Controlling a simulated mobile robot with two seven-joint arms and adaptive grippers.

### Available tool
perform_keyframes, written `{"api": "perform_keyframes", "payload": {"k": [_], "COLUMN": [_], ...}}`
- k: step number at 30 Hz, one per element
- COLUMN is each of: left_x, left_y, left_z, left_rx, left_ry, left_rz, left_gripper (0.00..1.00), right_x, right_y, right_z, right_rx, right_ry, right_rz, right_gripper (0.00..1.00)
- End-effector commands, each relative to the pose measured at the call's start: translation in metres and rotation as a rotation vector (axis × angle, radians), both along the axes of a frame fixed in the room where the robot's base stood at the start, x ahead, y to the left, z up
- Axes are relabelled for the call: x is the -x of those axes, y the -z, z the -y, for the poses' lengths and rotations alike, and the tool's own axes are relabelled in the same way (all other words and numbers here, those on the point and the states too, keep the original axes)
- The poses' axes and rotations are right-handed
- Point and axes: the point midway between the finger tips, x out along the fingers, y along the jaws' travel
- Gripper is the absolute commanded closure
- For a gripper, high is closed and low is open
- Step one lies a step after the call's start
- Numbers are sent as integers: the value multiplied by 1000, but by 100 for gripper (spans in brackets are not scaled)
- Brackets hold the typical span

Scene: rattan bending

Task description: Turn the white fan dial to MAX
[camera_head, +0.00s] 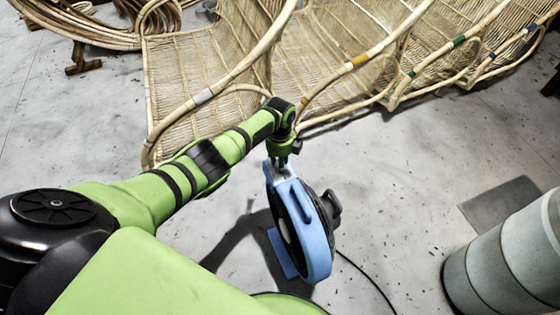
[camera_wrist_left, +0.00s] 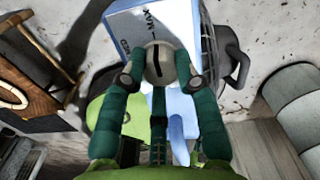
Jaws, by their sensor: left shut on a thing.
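The blue fan (camera_head: 305,225) with a dark grille stands on the floor in the head view. In the left wrist view its pale blue top (camera_wrist_left: 178,18) carries a black "MAX" mark and a blurred mark to the left. The whitish round dial (camera_wrist_left: 150,72) has a dark bar, nearly upright in the picture, its upper end towards "MAX". My left gripper (camera_wrist_left: 159,75) has its two green fingers shut on the dial from both sides. In the head view this gripper (camera_head: 281,164) is at the fan's top, and the dial is hidden there. My right gripper is out of view.
Woven rattan chairs (camera_head: 200,75) stand behind the fan, close to my left arm. Rattan coils (camera_head: 85,25) lie at the back left. A grey cylinder (camera_head: 505,255) stands at the right. A black cord (camera_head: 365,273) runs along the floor.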

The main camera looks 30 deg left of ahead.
Motion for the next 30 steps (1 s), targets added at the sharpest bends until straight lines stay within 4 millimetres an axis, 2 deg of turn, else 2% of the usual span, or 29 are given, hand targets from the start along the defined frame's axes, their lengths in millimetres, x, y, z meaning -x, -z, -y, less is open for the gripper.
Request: {"api": "perform_keyframes", "payload": {"k": [6, 7, 8, 22, 26, 30], "left_x": [2, 2, 1, -1, -1, -2], "left_y": [2, 2, 2, -7, -22, -49], "left_z": [-3, -3, -3, -1, -1, -2], "left_rx": [-6, -6, -6, -1, -1, -2], "left_ry": [0, 0, 0, 0, -1, 0], "left_rz": [-4, -4, -3, 4, 5, 7], "left_gripper": [100, 56, 44, 44, 44, 44], "right_x": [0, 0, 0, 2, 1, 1], "right_y": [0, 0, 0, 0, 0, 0], "right_z": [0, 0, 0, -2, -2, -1], "right_rx": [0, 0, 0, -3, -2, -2], "right_ry": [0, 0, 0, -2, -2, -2], "right_rz": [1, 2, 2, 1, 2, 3], "right_gripper": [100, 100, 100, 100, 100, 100]}}
